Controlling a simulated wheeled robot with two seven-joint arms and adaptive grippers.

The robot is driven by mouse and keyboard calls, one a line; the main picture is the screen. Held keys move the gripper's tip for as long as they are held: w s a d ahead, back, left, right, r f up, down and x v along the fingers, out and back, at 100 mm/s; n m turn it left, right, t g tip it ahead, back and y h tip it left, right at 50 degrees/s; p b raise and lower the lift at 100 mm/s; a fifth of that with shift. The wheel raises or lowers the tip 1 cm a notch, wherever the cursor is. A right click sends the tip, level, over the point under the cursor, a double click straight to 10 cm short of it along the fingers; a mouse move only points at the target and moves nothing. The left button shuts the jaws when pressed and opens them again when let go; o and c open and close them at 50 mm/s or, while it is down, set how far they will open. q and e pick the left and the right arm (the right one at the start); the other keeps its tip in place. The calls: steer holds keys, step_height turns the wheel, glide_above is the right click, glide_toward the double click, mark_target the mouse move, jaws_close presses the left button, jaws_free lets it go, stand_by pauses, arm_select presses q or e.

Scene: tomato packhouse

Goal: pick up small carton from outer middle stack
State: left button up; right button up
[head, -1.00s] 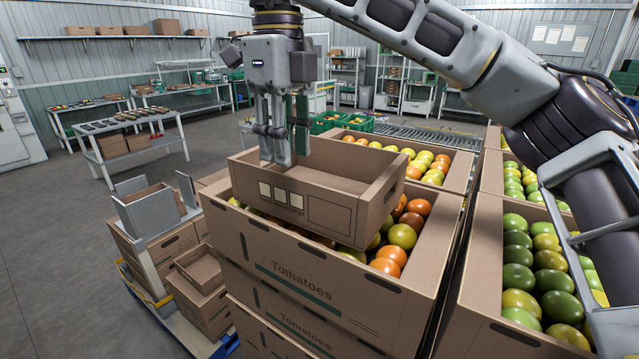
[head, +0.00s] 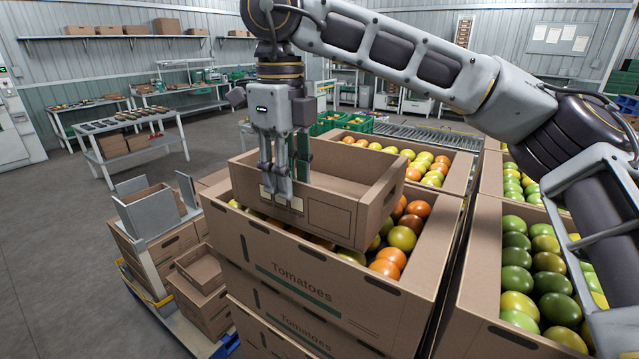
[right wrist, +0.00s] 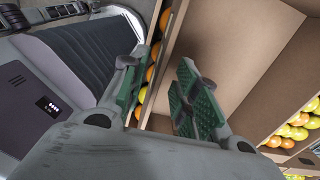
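A small open brown carton (head: 335,218) with an empty inside rests on top of the large tomato box (head: 290,270), at its far left part. My right gripper (head: 277,188) is over the carton's near wall, pointing down. In the right wrist view, the two green-padded fingers (right wrist: 165,95) are spread apart, one inside the carton (right wrist: 235,50) and one outside, with the wall between them. A gap shows beside the wall, so it is not clamped. My left gripper is not in view.
Tomato boxes stand close behind and to the right (head: 530,270). Shelves and a table (head: 130,135) stand farther back. The floor at left is clear.

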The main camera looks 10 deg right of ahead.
steer(key=shift+f+p, duration=0.65)
steer(key=shift+f, duration=1.6)
steer(key=shift+c, duration=0.3)
jaws_close()
